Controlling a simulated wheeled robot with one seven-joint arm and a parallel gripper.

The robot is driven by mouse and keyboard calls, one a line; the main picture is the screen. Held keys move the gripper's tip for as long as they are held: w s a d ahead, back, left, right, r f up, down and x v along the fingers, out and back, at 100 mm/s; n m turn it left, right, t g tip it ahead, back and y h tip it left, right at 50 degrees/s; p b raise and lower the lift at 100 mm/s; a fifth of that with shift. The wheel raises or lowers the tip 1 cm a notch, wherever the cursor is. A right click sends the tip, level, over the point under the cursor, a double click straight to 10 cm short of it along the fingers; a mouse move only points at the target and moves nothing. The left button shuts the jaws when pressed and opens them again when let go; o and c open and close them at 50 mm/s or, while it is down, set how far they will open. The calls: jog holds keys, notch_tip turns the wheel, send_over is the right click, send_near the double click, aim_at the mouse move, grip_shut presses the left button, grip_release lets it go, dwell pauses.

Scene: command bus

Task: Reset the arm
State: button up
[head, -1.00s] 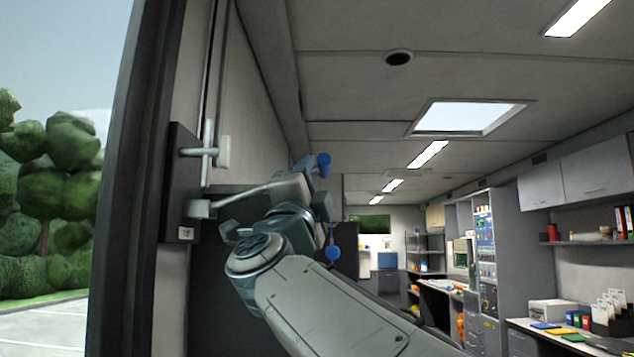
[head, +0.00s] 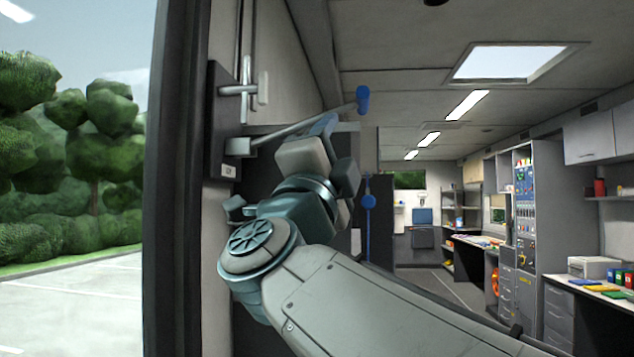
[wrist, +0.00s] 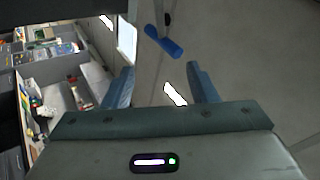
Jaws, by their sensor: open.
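My arm crosses the lower middle of the head view, and its wrist end is beside the rod of a wall-mounted lever. My gripper (wrist: 161,82) is open in the wrist view, with two blue fingers apart and nothing between them. In the head view its fingers are mostly hidden by my wrist. The lever has a blue grip (head: 362,100) at its free end; in the wrist view the grip (wrist: 163,42) appears beyond the fingertips, outside them.
The lever's rod comes from a dark plate (head: 222,120) by the doorway frame (head: 175,180) at left. Desks and cabinets (head: 527,250) line the right side; the aisle (head: 440,285) floor looks clear.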

jog(key=shift+w, duration=0.1)
jog(key=w+a+f+n+y+p, duration=0.4)
jog(key=w+f+n+y, duration=0.3)
jog(key=n+y, duration=0.75)
notch_tip(320, 180, down, 15)
jog(key=n+g+p, duration=0.3)
jog(key=n+g, duration=0.2)
jog(key=g, duration=0.2)
jog(key=s+d+f+g+h+p, duration=0.1)
jog(key=s+d+f+g, duration=0.3)
jog(key=s+f, duration=0.2)
jog(key=s+d+f+n+g+h+p, duration=0.1)
jog(key=s+d+f+g+p, duration=0.1)
jog(key=s+d+f+g, duration=0.2)
jog(key=s+d+f+n+g+h+p, duration=0.1)
jog(key=s+d+f+g, duration=0.3)
jog(key=s+f, duration=0.5)
notch_tip(320, 180, down, 4)
jog(key=shift+s+d+f+g+p, duration=0.25)
jog(key=shift+s+g+p, duration=0.15)
jog(key=shift+g, duration=0.1)
jog(key=shift+r, duration=0.1)
